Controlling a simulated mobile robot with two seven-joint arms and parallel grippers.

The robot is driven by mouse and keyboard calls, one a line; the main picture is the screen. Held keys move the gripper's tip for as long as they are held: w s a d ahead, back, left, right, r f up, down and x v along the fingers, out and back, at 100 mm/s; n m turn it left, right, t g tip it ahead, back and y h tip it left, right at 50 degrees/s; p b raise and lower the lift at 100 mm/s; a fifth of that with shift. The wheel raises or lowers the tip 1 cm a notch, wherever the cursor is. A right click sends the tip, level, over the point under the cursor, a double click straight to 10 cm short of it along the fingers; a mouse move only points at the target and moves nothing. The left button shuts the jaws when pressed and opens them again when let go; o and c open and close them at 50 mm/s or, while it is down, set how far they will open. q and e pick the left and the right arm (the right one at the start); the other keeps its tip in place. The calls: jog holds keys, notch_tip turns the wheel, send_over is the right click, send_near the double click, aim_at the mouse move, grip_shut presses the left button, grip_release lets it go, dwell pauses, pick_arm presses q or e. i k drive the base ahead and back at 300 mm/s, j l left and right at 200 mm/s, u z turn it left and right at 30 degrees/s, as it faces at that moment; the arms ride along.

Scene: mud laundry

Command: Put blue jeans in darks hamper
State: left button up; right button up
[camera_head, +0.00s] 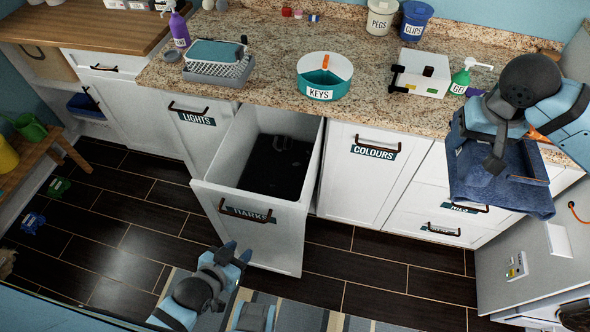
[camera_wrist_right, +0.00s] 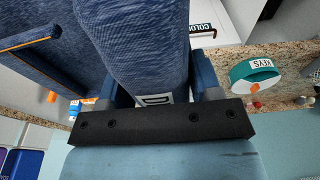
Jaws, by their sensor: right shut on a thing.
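The blue jeans (camera_head: 520,196) are folded and held up at the right, in front of the counter edge and the right-hand drawers. My right gripper (camera_head: 494,163) is shut on them. In the right wrist view the denim (camera_wrist_right: 150,45) passes between the two fingers (camera_wrist_right: 155,90), with a small pale label by the palm. The darks hamper (camera_head: 246,212) is a white pull-out bin, drawn out from the cabinet, with dark contents inside. My left gripper (camera_head: 237,252) is low in front of the hamper's front panel, its fingers apart and empty.
The lights (camera_head: 197,119) and colours (camera_head: 376,152) fronts are closed on either side. The granite counter holds a keys bowl (camera_head: 324,88), a grey basket (camera_head: 217,68), a white box (camera_head: 421,73) and a green bottle (camera_head: 461,80). A white appliance (camera_head: 530,262) stands at right.

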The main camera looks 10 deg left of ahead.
aim_at(267, 179)
jog(key=i+l, duration=0.6)
jog(key=i+l+u, duration=0.1)
jog(key=u, duration=0.25)
jog(key=l+u, duration=0.3)
jog(key=u, duration=2.1)
jog(key=i+l, duration=0.05)
